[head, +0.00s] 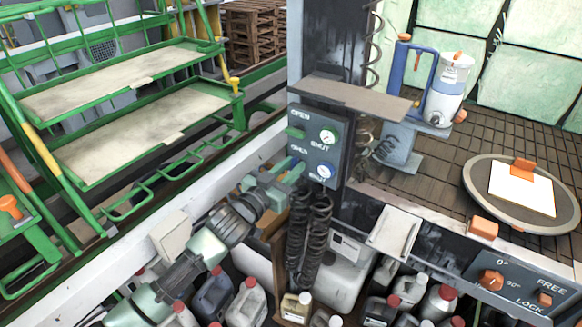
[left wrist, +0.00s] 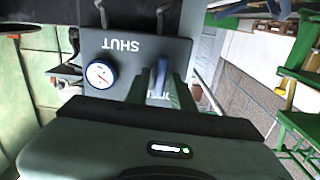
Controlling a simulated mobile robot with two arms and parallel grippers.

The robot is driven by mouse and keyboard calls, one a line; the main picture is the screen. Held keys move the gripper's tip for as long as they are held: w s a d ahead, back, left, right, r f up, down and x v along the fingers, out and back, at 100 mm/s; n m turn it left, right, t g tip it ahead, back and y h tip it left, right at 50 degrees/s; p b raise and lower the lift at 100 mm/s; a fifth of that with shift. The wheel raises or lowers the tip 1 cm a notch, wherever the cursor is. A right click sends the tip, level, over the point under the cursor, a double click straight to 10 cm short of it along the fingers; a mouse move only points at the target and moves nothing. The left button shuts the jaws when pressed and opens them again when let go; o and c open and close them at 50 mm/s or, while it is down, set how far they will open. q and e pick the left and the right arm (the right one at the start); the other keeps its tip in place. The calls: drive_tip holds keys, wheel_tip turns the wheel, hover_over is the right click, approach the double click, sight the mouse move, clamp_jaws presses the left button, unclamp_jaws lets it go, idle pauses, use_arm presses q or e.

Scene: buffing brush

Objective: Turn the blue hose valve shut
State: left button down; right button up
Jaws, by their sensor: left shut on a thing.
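The dark valve panel (head: 318,150) hangs on the column in the head view, with OPEN and SHUT lettering and two round gauges. The blue hose valve (head: 296,163) is the lower handle on its left side; most of it is hidden by my gripper. My left gripper (head: 287,176) reaches it from the lower left and is shut on it. In the left wrist view the blue hose valve (left wrist: 161,77) stands upright in the picture, right of the SHUT lettering and the white gauge (left wrist: 100,75). My right gripper is not in view.
A green valve handle (head: 295,132) sits just above on the same panel. Dark coiled hoses (head: 309,235) hang below it. A grey shelf (head: 350,98) juts out above. Several jugs (head: 247,303) stand below. A round turntable (head: 477,190) is on the bench at right.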

use_arm(q)
drive_tip(key=m+p, duration=0.1)
drive_tip(key=m, duration=0.2)
drive_tip(key=shift+m, duration=0.3)
drive_tip(key=shift+s+d+f+m+p, duration=0.1)
drive_tip(key=shift+m+p, duration=0.05)
drive_tip(key=shift+m, duration=2.1)
drive_tip(key=shift+w+d+f+m+p, duration=0.1)
drive_tip(key=shift+m+p, duration=0.1)
drive_tip(key=shift+m, duration=2.1)
drive_tip(key=shift+s+f+m+p, duration=0.1)
drive_tip(key=shift+m+p, duration=0.05)
drive_tip(key=shift+m, duration=2.1)
drive_tip(key=c, duration=1.4)
unclamp_jaws()
drive_tip(key=shift+c, duration=0.2)
